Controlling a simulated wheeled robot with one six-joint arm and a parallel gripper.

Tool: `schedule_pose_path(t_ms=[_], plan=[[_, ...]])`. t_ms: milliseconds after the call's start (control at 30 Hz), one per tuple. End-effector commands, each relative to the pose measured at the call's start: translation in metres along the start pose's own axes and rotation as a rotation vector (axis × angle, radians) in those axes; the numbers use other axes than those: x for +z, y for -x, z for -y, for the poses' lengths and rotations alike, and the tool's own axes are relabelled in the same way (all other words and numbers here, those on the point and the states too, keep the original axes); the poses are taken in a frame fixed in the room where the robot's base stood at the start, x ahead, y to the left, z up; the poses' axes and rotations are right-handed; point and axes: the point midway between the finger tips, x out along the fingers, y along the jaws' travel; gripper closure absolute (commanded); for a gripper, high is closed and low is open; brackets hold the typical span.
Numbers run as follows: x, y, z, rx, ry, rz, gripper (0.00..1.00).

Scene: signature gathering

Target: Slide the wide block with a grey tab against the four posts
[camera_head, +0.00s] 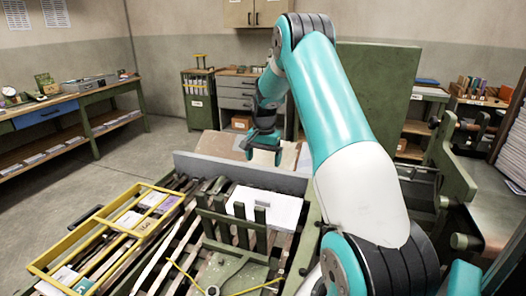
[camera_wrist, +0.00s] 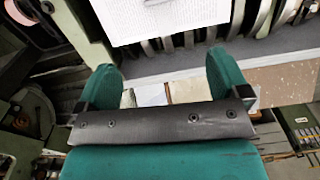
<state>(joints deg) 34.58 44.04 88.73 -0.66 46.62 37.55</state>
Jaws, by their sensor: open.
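The wide white block (camera_head: 280,207) lies on the slatted bed behind the green posts (camera_head: 260,217). Some of the posts overlap its near side in the head view, and I cannot tell whether it touches them. A small grey tab (camera_head: 239,209) shows at its left part. In the wrist view the block (camera_wrist: 185,18) is at the top, beyond my fingertips. My gripper (camera_head: 264,156) is open and empty, above and behind the long grey rail, apart from the block. Its two green fingers (camera_wrist: 163,78) show well spread in the wrist view.
The long grey rail (camera_head: 290,182) runs behind the block, on my gripper's side. A yellow frame tray (camera_head: 110,232) with compartments stands to the left. Green machine parts (camera_head: 450,170) stand to the right.

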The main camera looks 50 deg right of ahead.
Motion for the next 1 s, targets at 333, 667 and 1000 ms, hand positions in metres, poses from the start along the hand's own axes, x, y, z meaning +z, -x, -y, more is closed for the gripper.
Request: schedule_pose_path(t_ms=[333,667,1000], plan=[[0.000,0.000,0.003,0.012,0.051,0.005,0.06],[0.001,-0.020,0.002,0.013,0.050,0.007,0.06],[0.001,-0.086,0.001,0.014,0.049,0.008,0.06]])
